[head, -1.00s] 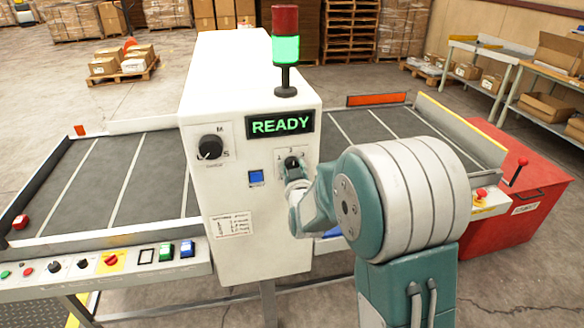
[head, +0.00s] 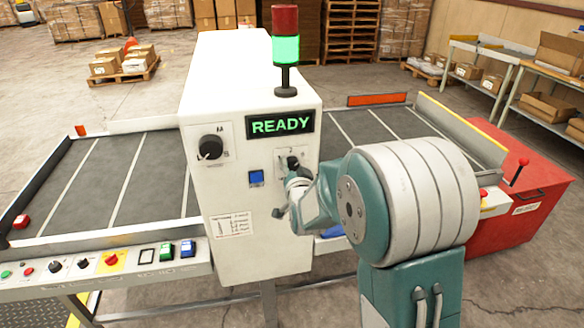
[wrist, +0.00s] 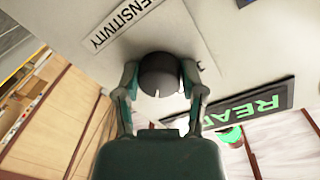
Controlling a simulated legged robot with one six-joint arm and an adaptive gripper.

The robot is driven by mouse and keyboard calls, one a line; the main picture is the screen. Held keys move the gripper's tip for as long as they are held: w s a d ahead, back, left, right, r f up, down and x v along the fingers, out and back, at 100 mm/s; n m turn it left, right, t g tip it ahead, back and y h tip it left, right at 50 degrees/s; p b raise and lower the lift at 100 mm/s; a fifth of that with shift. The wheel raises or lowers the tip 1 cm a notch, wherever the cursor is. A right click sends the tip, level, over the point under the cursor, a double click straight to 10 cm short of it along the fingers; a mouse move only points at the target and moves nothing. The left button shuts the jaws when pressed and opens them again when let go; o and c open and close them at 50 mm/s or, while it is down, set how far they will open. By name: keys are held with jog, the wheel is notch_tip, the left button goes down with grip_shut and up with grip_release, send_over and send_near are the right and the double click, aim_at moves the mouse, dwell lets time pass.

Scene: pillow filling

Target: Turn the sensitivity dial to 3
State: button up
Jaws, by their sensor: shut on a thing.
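The sensitivity dial (wrist: 160,75) is a dark round knob on the white cabinet face, in the upper middle of the wrist view. A "SENSITIVITY" label (wrist: 122,25) is beside it. My gripper (wrist: 160,80) has one finger on each side of the dial and is shut on it. In the head view the dial (head: 291,162) shows only in part, above my gripper (head: 292,176), which covers most of it. The dial's pointer and most of its number marks are hidden or too small to read.
A larger black dial (head: 210,147) and a blue button (head: 256,178) are to the left on the same white cabinet (head: 245,250). A green "READY" display (head: 280,124) is just above, below the lit green lamp (head: 285,50). Conveyors run on both sides.

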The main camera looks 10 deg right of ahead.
jog(key=shift+m, duration=1.5)
jog(key=shift+f, duration=0.1)
jog(key=o, duration=1.1)
jog(key=shift+o, duration=0.2)
jog(key=s, duration=1.1)
jog(key=shift+s+a+r, duration=0.25)
jog(key=shift+s+r, duration=0.05)
jog(key=shift+s, duration=0.1)
